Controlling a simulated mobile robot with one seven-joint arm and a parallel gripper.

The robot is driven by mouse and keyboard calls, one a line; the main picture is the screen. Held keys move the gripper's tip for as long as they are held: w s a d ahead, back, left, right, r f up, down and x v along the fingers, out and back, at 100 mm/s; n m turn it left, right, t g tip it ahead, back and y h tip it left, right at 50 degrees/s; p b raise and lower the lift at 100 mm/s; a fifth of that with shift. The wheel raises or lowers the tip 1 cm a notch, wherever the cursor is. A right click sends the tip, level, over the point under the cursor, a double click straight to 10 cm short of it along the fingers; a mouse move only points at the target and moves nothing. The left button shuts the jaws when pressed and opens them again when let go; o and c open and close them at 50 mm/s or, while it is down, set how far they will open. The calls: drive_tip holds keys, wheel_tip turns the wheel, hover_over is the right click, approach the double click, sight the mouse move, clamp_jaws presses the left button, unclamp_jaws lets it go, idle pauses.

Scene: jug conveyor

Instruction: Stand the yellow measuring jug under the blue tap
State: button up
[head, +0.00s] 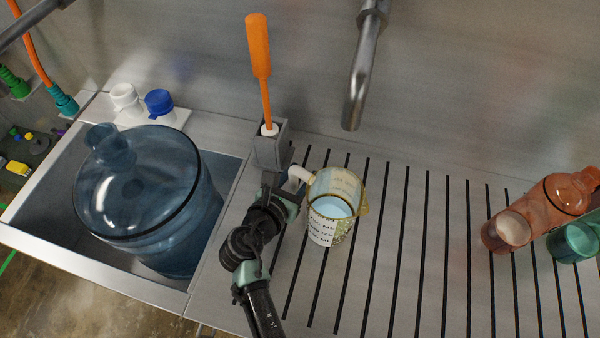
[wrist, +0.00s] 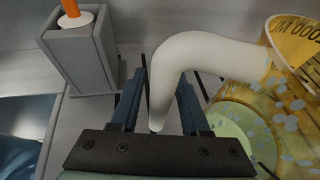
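The yellow measuring jug (head: 330,232) is see-through with printed marks and a white handle on its left. It stands upright on the slotted drainboard. In the wrist view the jug (wrist: 292,100) is at the right, partly cut off. My gripper (head: 288,185) is at the handle; in the wrist view its two dark fingers (wrist: 160,105) stand on either side of the white handle (wrist: 200,52), with gaps visible. A grey metal tap spout (head: 360,80) hangs above and behind the jug. No blue tap can be made out; the tops of the taps are cut off.
A grey holder (head: 270,150) with an orange-handled brush (head: 259,45) stands just behind my gripper. A large blue see-through bottle (head: 150,200) fills the sink at left. The drainboard (head: 425,240) between is clear.

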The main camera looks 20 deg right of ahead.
drive_tip(key=shift+o, duration=0.2)
drive_tip(key=shift+r, duration=0.1)
drive_tip(key=v, duration=1.2)
drive_tip(key=w+a+r+m+t+y, duration=0.1)
drive_tip(key=w+r+m+t+y, duration=0.25)
drive_tip(key=r, duration=0.65)
drive_tip(key=w+a+r+m+t, duration=0.15)
drive_tip(key=w+r+m, duration=0.25)
drive_tip(key=r+m, duration=0.45)
drive_tip(key=w+a+r+m+t+y, duration=0.1)
drive_tip(key=w+r+m+t, duration=0.25)
drive_tip(key=r, duration=0.85)
drive_tip(key=s+r+m+t+y, duration=0.2)
drive_tip(key=s+r+m+t, duration=0.2)
drive_tip(key=r, duration=0.9)
drive_tip(key=s+a+r+m+t+y, duration=0.1)
drive_tip(key=s+r+m+t+y, duration=0.2)
drive_tip(key=r, duration=1.1)
drive_tip(key=s+m+t, duration=0.2)
drive_tip(key=s+m, duration=0.2)
drive_tip(key=s, duration=0.2)
drive_tip(key=shift+s+a, duration=0.2)
drive_tip(key=shift+m+t, duration=0.25)
